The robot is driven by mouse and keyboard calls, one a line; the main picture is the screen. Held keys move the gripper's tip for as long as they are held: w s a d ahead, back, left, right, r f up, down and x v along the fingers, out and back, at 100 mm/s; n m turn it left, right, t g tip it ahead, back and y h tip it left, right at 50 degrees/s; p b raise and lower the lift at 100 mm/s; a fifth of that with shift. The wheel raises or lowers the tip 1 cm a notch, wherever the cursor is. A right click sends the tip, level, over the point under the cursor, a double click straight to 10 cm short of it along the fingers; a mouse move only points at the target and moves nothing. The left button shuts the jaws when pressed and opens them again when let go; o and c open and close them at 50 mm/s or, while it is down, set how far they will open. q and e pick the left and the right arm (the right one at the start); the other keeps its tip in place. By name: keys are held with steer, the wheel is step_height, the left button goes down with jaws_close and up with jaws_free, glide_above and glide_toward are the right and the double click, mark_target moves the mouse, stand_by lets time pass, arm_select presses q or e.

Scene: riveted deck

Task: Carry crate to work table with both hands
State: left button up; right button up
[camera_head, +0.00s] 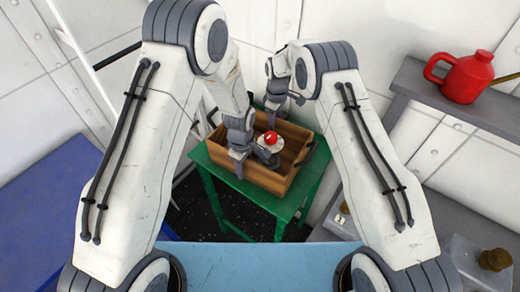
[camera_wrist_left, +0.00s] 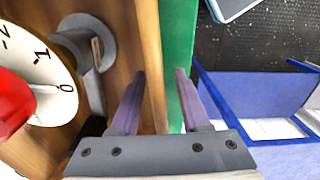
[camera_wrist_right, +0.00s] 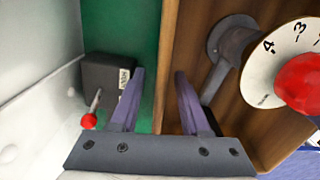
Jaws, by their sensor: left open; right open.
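The brown wooden crate (camera_head: 270,198) stands on a green table (camera_head: 212,178). A white dial with a red knob (camera_head: 271,138) is inside it; the dial also shows in the left wrist view (camera_wrist_left: 56,80) and the right wrist view (camera_wrist_right: 268,68). My left gripper (camera_head: 240,168) is open at the crate's near-left wall, which lies between its fingers in the left wrist view (camera_wrist_left: 152,50). My right gripper (camera_head: 273,114) is open at the far wall, which lies between its fingers in the right wrist view (camera_wrist_right: 168,60). Neither gripper is closed on the wall.
A blue table (camera_head: 40,215) is at the left. A grey shelf at the right holds a red can (camera_head: 465,78). A lower grey surface holds a clear container with a brown lump (camera_head: 494,259). A dark box with a red-tipped lever (camera_wrist_right: 110,72) sits beside the crate.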

arm_select(q)
jaws_close()
arm_select(e)
jaws_close()
arm_select(q)
steer(key=shift+r, duration=0.1)
arm_select(e)
steer(key=shift+w+r, duration=0.1)
steer(key=shift+r, duration=0.05)
stand_by(0.9)
